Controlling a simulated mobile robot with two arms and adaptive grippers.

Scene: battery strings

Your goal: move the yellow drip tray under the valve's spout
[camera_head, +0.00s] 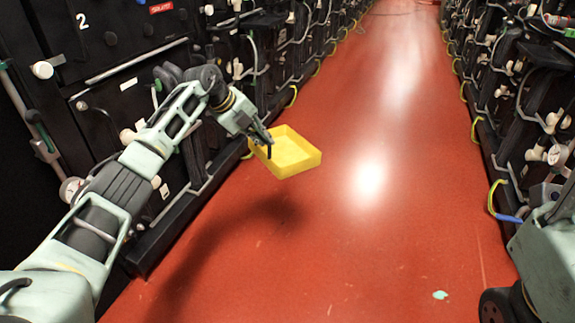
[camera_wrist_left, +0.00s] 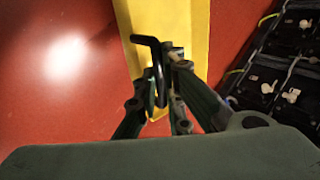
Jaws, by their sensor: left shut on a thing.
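I cannot tell which of the left rack's fittings is the valve with the spout. My right gripper is not visible.
Dark battery racks with white-capped fittings (camera_head: 42,70) and hoses line both sides of the aisle. The red floor (camera_head: 400,150) between them is open. A yellow-and-blue hose (camera_head: 494,205) sticks out low on the right. A small pale patch (camera_head: 440,295) lies on the floor.

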